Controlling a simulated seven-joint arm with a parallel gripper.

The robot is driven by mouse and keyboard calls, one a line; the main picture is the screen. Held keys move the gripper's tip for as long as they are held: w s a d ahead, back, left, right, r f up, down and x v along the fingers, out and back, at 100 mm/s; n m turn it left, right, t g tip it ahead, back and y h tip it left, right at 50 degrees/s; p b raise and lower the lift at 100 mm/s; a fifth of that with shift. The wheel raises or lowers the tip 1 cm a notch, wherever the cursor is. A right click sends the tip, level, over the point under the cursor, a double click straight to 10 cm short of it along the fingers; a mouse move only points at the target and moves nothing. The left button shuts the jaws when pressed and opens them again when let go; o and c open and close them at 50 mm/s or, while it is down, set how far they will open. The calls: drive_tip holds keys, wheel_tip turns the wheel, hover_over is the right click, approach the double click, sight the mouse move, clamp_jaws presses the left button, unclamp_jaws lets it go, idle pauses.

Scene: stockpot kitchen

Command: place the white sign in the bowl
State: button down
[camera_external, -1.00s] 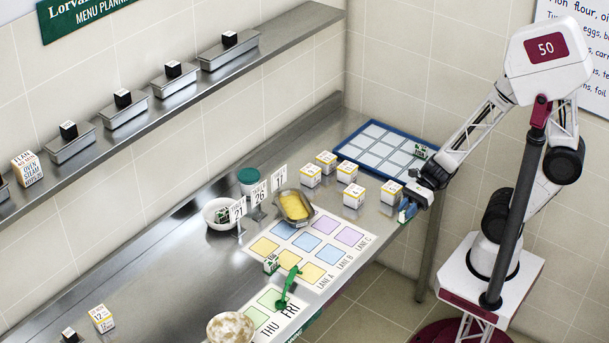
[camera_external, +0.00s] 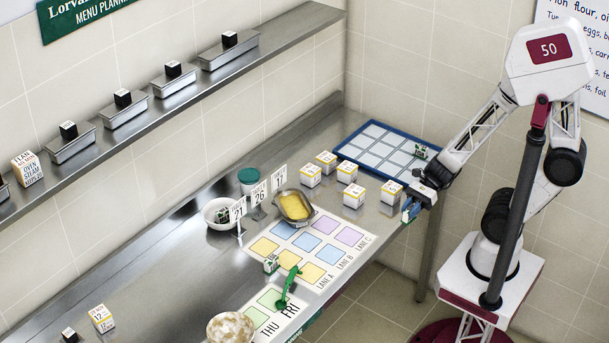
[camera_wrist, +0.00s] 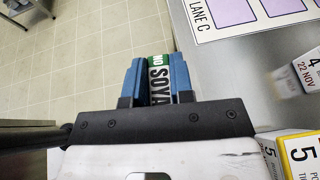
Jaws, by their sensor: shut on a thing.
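My gripper (camera_external: 410,212) is at the front right edge of the counter, near a numbered cube. In the wrist view its blue fingers are shut on a small white-and-green block (camera_wrist: 158,78) lettered "NO SOYA". The white bowl (camera_external: 210,218) stands farther left on the counter and holds a small dark green-and-white block (camera_external: 223,215). White number signs stand in a row beside the bowl: "21" (camera_external: 238,208), "26" (camera_external: 259,193) and "11" (camera_external: 279,177). My gripper is well apart from the bowl and the signs.
A blue-framed grid tray (camera_external: 345,150) lies behind. A lane mat (camera_external: 325,262) and green utensil (camera_external: 288,285) lie in front.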

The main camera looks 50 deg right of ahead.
drive_tip(key=w+a+r+n+g, duration=0.2)
drive_tip(key=w+a, duration=0.4)
drive_tip(key=a, duration=0.6)
drive_tip(key=w+a+r+n+g, duration=0.1)
drive_tip(key=w+a+r+g, duration=0.15)
drive_tip(key=w+a, duration=0.75)
drive_tip(key=s+a+n, duration=0.1)
drive_tip(key=s+a, duration=0.1)
drive_tip(key=a, duration=0.8)
drive_tip(key=s+a+r+n+g, duration=0.1)
drive_tip(key=s+a, duration=0.2)
drive_tip(key=a, duration=0.8)
drive_tip(key=s+a+r+g, duration=0.1)
drive_tip(key=s+a, duration=0.2)
drive_tip(key=a, duration=0.8)
drive_tip(key=shift+n+h, duration=0.4)
drive_tip(key=shift+s+r, duration=0.1)
drive_tip(key=w+a, duration=0.3)
drive_tip(key=a, duration=0.4)
drive_tip(key=w+a+f, duration=0.1)
drive_tip(key=w+a, duration=0.3)
drive_tip(key=a, duration=0.3)
drive_tip(key=shift+f, duration=0.25)
drive_tip(key=shift+w+a, duration=0.1)
